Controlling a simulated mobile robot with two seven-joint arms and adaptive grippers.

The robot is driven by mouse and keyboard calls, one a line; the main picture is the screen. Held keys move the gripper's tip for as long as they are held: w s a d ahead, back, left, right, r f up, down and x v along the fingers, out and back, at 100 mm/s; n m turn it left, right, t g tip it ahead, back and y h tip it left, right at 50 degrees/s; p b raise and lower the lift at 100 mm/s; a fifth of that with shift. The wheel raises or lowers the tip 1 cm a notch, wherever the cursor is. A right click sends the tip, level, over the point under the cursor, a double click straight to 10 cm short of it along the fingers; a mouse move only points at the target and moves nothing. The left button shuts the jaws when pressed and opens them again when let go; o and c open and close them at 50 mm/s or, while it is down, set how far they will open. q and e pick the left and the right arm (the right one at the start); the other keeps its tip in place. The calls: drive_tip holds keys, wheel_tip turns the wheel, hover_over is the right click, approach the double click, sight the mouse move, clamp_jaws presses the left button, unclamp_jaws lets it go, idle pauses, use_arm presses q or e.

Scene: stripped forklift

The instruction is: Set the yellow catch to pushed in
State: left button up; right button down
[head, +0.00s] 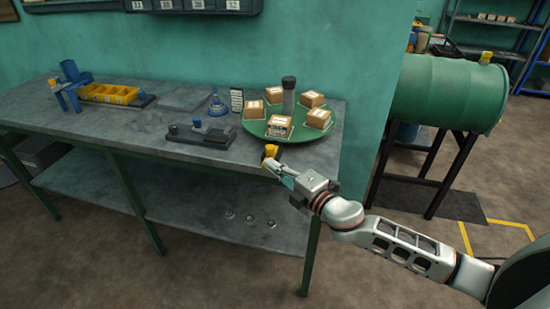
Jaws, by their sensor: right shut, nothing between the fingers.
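A small yellow catch (270,150) shows at the front edge of the workbench, just in front of the round green tray (252,128). My right gripper (273,163) reaches in from the right with its fingertips right at the catch. Its fingers are together with nothing between them. They seem to touch or nearly touch the catch, and partly cover its lower side. I cannot tell from this view how far in the catch sits. My left gripper is not in view.
The green tray carries several small boxes (278,127) and a dark-capped cylinder (289,95). A dark fixture (200,134) and a yellow bin (108,94) stand further left on the workbench (115,130). A green drum (450,93) on a stand is at the right.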

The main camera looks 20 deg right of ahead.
sight(278, 153)
drive_tip(key=shift+w+d, duration=0.35)
drive_tip(key=shift+w, duration=0.35)
drive_tip(key=shift+w+d, duration=0.35)
drive_tip(key=shift+w, duration=0.35)
drive_tip(key=shift+w+d, duration=0.5)
drive_tip(key=shift+w, duration=0.15)
drive_tip(key=shift+w+d, duration=0.45)
drive_tip(key=shift+w, duration=0.2)
drive_tip(key=shift+s, duration=0.1)
